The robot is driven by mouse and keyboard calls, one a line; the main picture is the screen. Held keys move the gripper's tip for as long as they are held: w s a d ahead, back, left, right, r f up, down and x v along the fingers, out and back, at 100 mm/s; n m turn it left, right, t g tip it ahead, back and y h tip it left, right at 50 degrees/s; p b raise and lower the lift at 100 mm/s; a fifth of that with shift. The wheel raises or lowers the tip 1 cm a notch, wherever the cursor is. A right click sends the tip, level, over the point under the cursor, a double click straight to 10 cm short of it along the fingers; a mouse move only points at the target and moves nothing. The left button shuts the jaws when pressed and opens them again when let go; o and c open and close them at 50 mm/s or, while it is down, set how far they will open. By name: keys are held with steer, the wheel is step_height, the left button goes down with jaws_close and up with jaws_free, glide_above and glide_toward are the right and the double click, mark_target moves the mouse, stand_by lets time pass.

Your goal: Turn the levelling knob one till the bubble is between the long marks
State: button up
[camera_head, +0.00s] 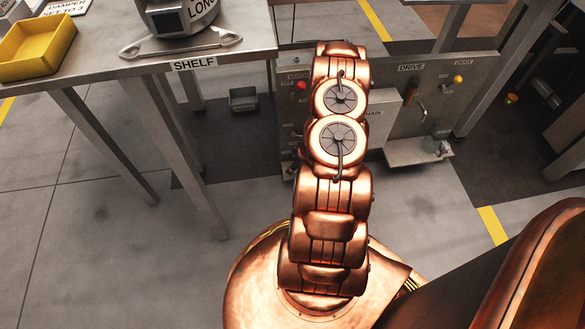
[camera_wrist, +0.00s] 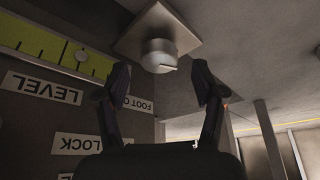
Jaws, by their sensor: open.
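In the wrist view a pale grey round knob (camera_wrist: 158,56) sits against a square plate (camera_wrist: 150,25), just beyond and between my fingertips. My gripper (camera_wrist: 160,72) is open, one finger on each side of the knob, with visible gaps and no clear contact. A yellow-green level strip (camera_wrist: 45,45) with dark marks is at the upper left. In the head view my arm hides the gripper and knob.
Inverted LEVEL (camera_wrist: 42,88) and LOCK (camera_wrist: 85,144) labels lie left of my fingers. A DRIVE panel (camera_head: 440,100) is right of my arm.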

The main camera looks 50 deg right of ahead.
steer(key=shift+b+x, duration=0.4)
steer(key=shift+x, duration=1.2)
steer(key=c, duration=1.1)
steer(key=shift+c, duration=0.2)
